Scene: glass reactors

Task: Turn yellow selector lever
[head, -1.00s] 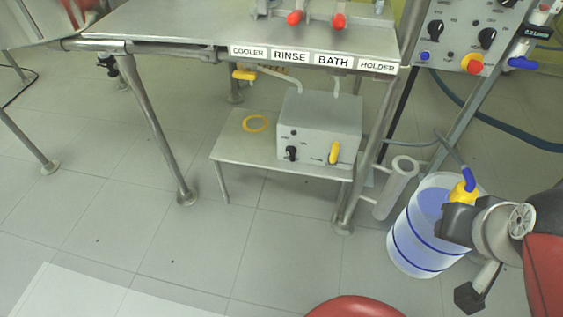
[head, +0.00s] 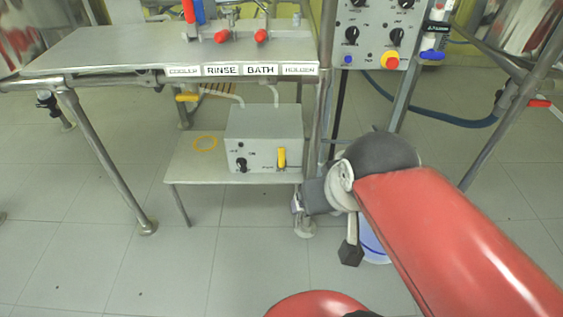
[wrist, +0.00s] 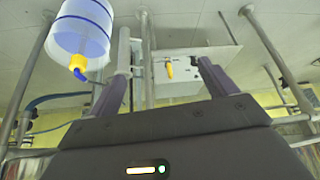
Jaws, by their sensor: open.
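The yellow selector lever (head: 282,157) stands upright on the front of a grey control box (head: 264,122), right of a black knob (head: 241,165). In the wrist view, the yellow lever (wrist: 170,72) appears between my spread fingers, beyond their tips, on the box face (wrist: 185,84). My gripper (head: 298,204) is in front of and below the box's right corner in the head view, apart from the lever. Its two fingers are open and empty in the wrist view (wrist: 164,70). My forearm and wrist partly hide the area right of the box.
The box sits on a low metal shelf (head: 203,173) under a steel bench (head: 110,47). A table leg (head: 326,75) rises close to the right. A translucent drum (wrist: 84,28) with a yellow and blue tap is nearby. Floor in front is clear.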

